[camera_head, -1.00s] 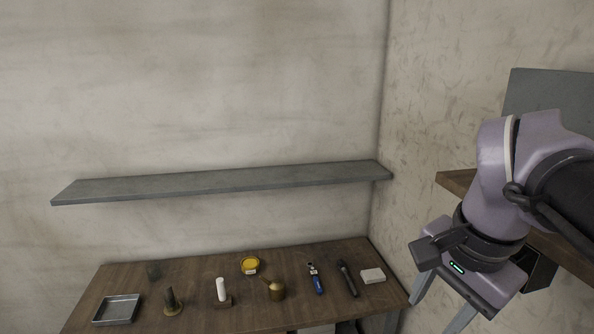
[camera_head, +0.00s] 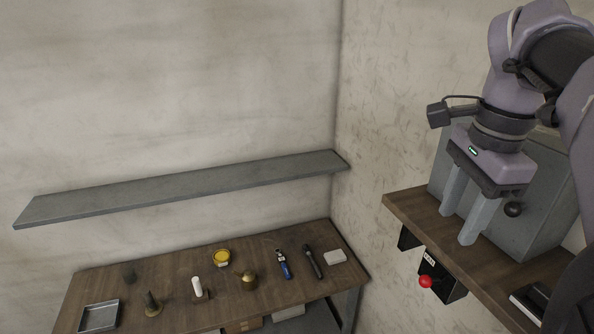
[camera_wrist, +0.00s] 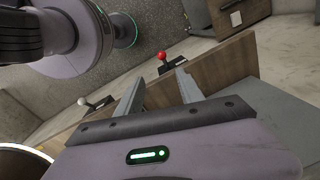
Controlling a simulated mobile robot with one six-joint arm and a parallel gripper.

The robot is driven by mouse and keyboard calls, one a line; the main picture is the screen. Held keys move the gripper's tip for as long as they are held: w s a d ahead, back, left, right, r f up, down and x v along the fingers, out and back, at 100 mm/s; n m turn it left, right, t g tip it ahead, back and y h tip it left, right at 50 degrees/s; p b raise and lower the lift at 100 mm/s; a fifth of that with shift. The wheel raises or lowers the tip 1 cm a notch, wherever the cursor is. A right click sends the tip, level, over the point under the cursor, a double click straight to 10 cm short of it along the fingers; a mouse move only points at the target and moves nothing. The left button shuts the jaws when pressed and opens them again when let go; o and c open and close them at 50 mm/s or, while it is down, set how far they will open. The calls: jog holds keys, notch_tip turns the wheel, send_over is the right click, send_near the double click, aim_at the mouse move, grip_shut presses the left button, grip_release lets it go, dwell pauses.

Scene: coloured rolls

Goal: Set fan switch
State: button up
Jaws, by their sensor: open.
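A black switch box with a small pale label (camera_head: 429,257) hangs on the front edge of a wooden ledge at the right. Its red ball knob (camera_head: 425,282) also shows in the wrist view (camera_wrist: 162,56). I cannot read the label for certain, so I cannot tell if this is the fan switch. My gripper (camera_head: 456,226) is open and empty, fingers pointing down, over the ledge and up and to the right of the red knob. In the wrist view, the red knob appears beyond the gap between the fingers (camera_wrist: 160,74), apart from them. A white knob (camera_wrist: 82,101) shows at the left there.
The wooden ledge (camera_head: 410,208) carries a grey box (camera_head: 545,200) close behind my gripper. A dark item (camera_head: 530,302) is at its lower right. A table (camera_head: 180,275) with several small objects and a grey wall shelf (camera_head: 190,186) are to the left.

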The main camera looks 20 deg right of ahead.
aim_at(427, 278)
jog(key=f, duration=0.5)
jog(key=w+f+b, duration=0.1)
jog(key=f, duration=0.5)
jog(key=w+f+b, duration=0.1)
jog(key=f, duration=0.4)
jog(key=shift+w+d+f, duration=0.1)
jog(key=shift+f, duration=0.05)
jog(key=shift+c, duration=0.9)
jog(key=shift+b, duration=0.3)
grip_shut()
